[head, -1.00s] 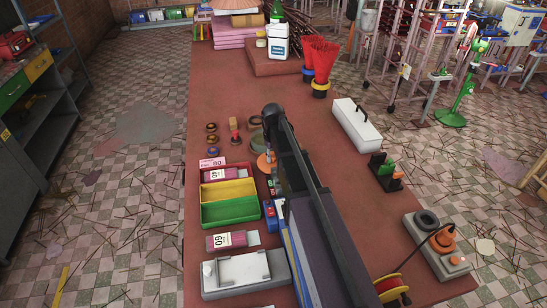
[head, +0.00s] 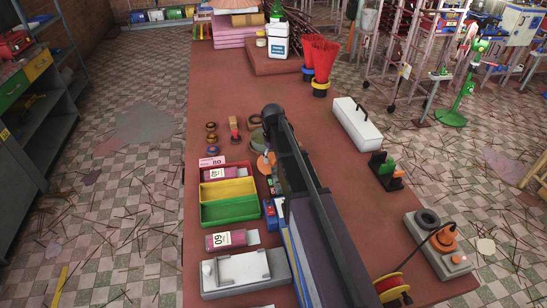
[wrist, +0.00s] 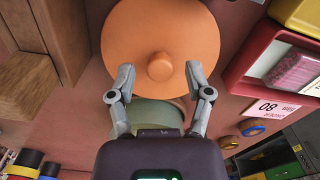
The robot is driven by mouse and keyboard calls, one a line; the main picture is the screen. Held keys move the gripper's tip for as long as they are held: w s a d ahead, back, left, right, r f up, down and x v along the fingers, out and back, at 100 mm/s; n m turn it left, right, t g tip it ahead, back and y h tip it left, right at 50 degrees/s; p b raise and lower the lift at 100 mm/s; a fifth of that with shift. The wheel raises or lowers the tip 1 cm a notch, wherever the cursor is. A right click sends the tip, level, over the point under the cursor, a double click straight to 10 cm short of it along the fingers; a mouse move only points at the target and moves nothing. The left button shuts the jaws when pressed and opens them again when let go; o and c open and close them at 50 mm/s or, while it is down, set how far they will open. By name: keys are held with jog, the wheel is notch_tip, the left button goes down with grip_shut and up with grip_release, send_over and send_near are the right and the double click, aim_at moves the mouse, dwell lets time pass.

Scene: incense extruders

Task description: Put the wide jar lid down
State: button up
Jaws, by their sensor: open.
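The wide jar lid is an orange disc (wrist: 162,35) with a round knob (wrist: 160,67), large in the wrist view. In the head view the lid (head: 264,165) shows beside my arm, partly covered by it. My gripper (wrist: 159,80) is open, its fingers on either side of the knob with gaps visible. In the head view the arm hides the fingers. A green round jar (wrist: 156,113) shows behind the fingers in the wrist view, and in the head view it (head: 256,141) stands just beyond the lid. I cannot tell exactly how the lid rests.
Left of the lid are a red tray (head: 226,168), a yellow tray and a green tray (head: 230,212). Small brown rings (head: 211,139) and a wooden block lie near the jar. A white box (head: 357,124) stands to the right. The table's far middle (head: 225,90) is clear.

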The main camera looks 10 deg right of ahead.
aim_at(273, 158)
notch_tip(273, 158, up, 13)
jog(key=p, duration=1.2)
jog(key=shift+p, duration=0.35)
jog(key=shift+f, duration=0.15)
jog(key=s+m, duration=0.3)
jog(key=s, duration=1.9)
jog(key=shift+a, duration=0.3)
